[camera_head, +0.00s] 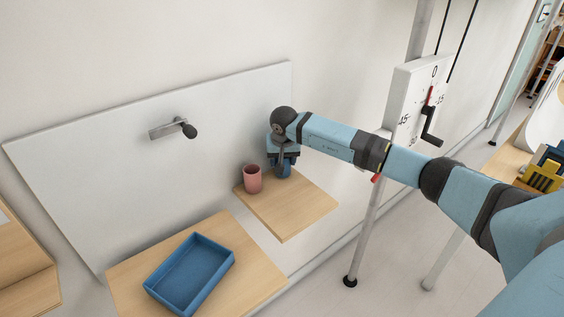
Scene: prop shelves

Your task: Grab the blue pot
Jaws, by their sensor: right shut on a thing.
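The blue pot (284,171) stands at the back of the small wooden shelf (287,215), partly hidden under my right gripper. My right gripper (283,161) points down from above and is shut on the blue pot. My right arm reaches in from the right side of the view. A pink pot (253,179) stands on the same shelf, just left of the blue pot, with a small gap between them. My left gripper is not in view.
A blue tray (228,262), empty, lies on a lower wooden shelf (262,275) at the front left. A white board behind carries a handle (172,128). A white post with a dial and crank (421,105) stands close behind my right arm.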

